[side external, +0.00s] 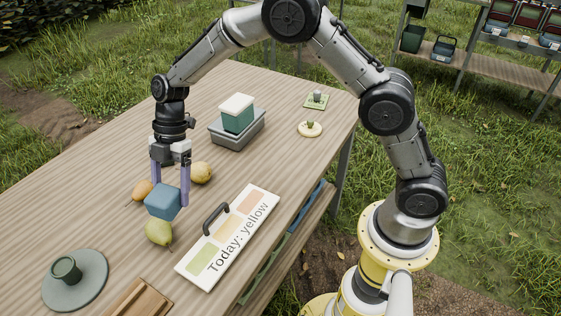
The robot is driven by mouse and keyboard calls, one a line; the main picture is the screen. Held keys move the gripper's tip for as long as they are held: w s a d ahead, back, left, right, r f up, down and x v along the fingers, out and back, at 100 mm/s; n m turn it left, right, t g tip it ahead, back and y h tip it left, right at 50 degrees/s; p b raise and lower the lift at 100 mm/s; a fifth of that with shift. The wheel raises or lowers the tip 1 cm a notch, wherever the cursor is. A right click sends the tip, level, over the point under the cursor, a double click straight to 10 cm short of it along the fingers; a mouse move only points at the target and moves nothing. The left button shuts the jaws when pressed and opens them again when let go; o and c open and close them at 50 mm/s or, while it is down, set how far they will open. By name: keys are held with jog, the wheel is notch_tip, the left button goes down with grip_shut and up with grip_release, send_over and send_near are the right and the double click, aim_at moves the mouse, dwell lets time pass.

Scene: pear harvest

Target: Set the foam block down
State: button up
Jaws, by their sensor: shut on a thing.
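A blue foam block (162,204) is between the two purple fingers of my gripper (171,193), which is shut on it. The block is over the left-middle of the wooden table, close above or among several pears. I cannot tell whether its underside touches the table or a pear. A green pear (158,233) is just in front of the block and partly covered by it. An orange pear (141,187) lies behind and to the left.
A board reading "Today: yellow" (186,268) with a dark handle lies right of the pears. A grey tray (237,139) holding a green, white-topped box stands behind. A grey plate (92,289) with a cup is front left. Bare table (75,222) lies left of the pears.

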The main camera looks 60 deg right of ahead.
jog(key=s+d+r+m, duration=0.1)
jog(key=s+d, duration=1)
jog(key=d, duration=0.4)
jog(key=s+d+r+m, duration=0.1)
jog(key=s+d, duration=1)
jog(key=d, duration=0.4)
send_over(286, 159)
jog(key=s+d, duration=0.1)
jog(key=shift+t, duration=0.4)
notch_tip(286, 159, down, 8)
jog(key=shift+f, duration=0.25)
jog(key=shift+w+d+f, duration=0.2)
jog(key=shift+w+f, duration=0.25)
jog(key=shift+f, duration=1.7)
jog(key=shift+f, duration=0.1)
